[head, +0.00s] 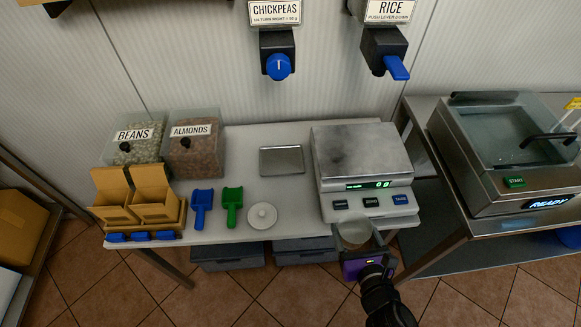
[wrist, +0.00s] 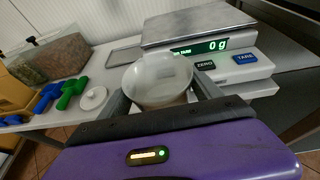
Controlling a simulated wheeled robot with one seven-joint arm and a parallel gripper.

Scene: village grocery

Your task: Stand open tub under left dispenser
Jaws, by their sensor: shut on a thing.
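My gripper (head: 366,250) is shut on a white, round, open tub (head: 353,236) in front of the scale, at the table's front edge. In the wrist view the tub (wrist: 158,82) sits upright between the fingers and looks empty. The left dispenser (head: 278,52), labelled CHICKPEAS with a blue turn knob, is on the wall at the back. Below it a flat square metal plate (head: 282,160) lies on the table. A round white lid (head: 262,216) with a knob lies on the table left of the tub.
The scale (head: 362,155) reads 0 g. The RICE dispenser (head: 384,50) hangs at right. Bins of beans (head: 137,143) and almonds (head: 194,150), blue (head: 201,206) and green (head: 232,205) scoops and cardboard boxes (head: 152,190) stand left. A sealing machine (head: 505,150) is at right. Table around the plate is clear.

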